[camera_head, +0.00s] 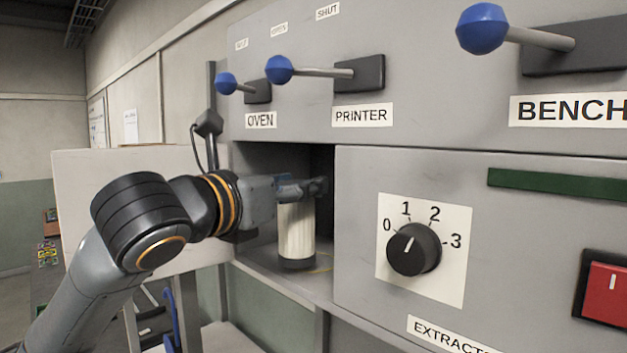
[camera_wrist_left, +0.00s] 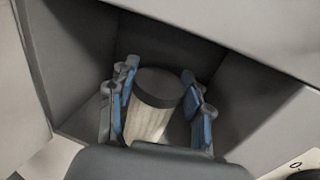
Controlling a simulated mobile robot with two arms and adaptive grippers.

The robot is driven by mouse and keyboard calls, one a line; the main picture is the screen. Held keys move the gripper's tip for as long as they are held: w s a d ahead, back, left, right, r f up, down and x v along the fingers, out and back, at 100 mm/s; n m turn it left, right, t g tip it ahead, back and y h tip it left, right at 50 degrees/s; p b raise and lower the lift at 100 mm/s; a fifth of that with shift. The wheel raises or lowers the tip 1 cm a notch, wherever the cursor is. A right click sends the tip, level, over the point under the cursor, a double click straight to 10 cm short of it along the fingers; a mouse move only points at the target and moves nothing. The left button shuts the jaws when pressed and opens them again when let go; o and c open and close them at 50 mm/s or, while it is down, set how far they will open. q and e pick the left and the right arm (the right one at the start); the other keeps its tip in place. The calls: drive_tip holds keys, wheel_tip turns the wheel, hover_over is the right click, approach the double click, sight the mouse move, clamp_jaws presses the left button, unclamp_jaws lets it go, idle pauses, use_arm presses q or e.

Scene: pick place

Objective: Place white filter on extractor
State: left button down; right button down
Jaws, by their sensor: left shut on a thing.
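The white filter (camera_head: 297,232) is a pleated cylinder with a dark base, upright inside an open compartment of the grey extractor cabinet (camera_head: 357,178). My left gripper (camera_head: 303,188) reaches into the compartment from the left and is shut on the upper part of the filter. In the left wrist view the filter (camera_wrist_left: 149,122) with its dark cap lies between the blue-padded fingers of the left gripper (camera_wrist_left: 163,102). The fingers hide part of the filter's top in the head view. I cannot tell whether its base touches the compartment floor. My right gripper is not in view.
The compartment floor (camera_head: 262,267) extends left of the filter. An open door panel (camera_head: 75,195) stands at the left. A dial (camera_head: 413,249), a red switch (camera_head: 606,293) and blue-knobbed levers (camera_head: 280,69) are on the cabinet front. A thin yellow line (camera_head: 322,269) lies near the filter's base.

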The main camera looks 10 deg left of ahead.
use_arm(q)
drive_tip(key=w+p, duration=0.1)
drive_tip(key=w+d+f, duration=0.1)
drive_tip(key=w+f+p, duration=0.1)
drive_tip(key=w, duration=0.1)
drive_tip(key=shift+w+d+p, duration=0.1)
drive_tip(key=shift+d+p, duration=0.15)
drive_tip(key=shift+p, duration=0.05)
drive_tip(key=c, duration=0.6)
unclamp_jaws()
drive_tip(key=shift+w+d, duration=0.1)
drive_tip(key=shift+r, duration=0.1)
drive_tip(key=b+v, duration=0.5)
drive_tip(key=v, duration=0.7)
drive_tip(key=shift+b, duration=0.3)
